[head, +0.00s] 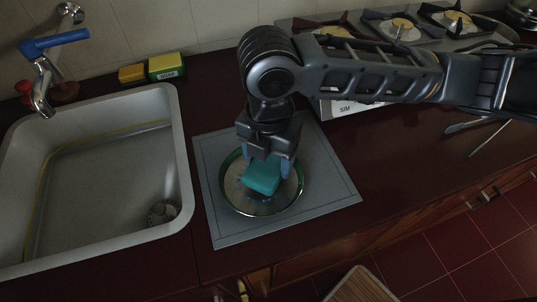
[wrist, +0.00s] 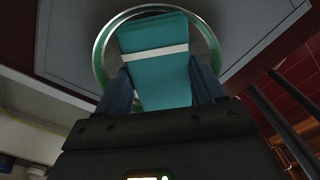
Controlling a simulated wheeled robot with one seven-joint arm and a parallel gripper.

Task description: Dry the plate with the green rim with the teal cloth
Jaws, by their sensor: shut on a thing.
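The plate with the green rim (head: 229,198) lies on a grey mat on the counter, right of the sink. Small blue spots, like drops, show on its pale surface. My gripper (head: 266,172) is above the plate, pointing down, shut on the teal cloth (head: 262,179). The cloth is folded into a block and hides part of the plate; I cannot tell whether it touches the surface. In the wrist view the cloth (wrist: 157,62), with a pale band across it, sits between my fingers, and the green rim (wrist: 101,50) curves behind it.
The grey mat (head: 325,190) has free room around the plate. The sink (head: 110,190) with a blue-handled tap (head: 42,75) is at the left. Sponges (head: 165,66) stand by the wall. A stove (head: 400,30) is behind my arm. Utensils (head: 487,137) lie at the right.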

